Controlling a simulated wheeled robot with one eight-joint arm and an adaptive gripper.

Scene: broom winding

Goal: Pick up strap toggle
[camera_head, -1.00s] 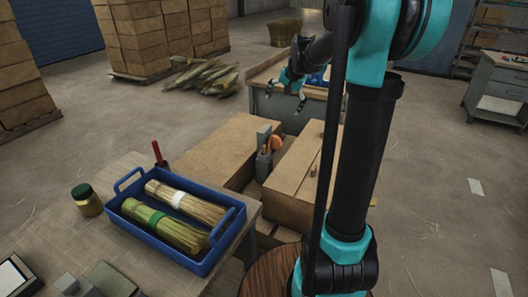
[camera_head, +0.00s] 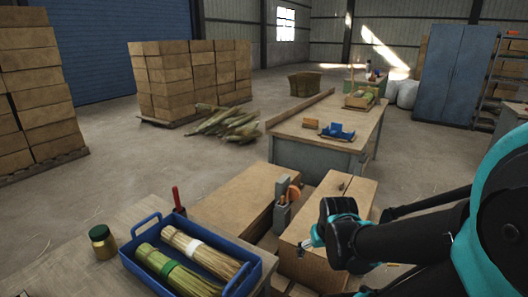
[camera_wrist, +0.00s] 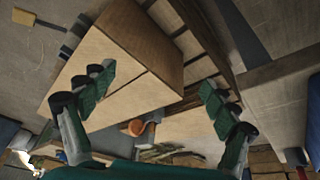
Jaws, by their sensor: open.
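I cannot clearly make out a strap toggle. A wooden box-like surface (camera_wrist: 125,55) lies beyond the fingers. In the head view my arm comes in from the right, and its end is near the bench's front side; the fingers are mostly hidden there.
A blue tray (camera_head: 128,256) with broom bundles stands on the near-left table, beside a jar (camera_head: 102,240). A grey upright holder with an orange round part (camera_head: 294,193) stands between the wooden pieces. A rear workbench (camera_head: 300,135) carries a blue fixture (camera_head: 337,131).

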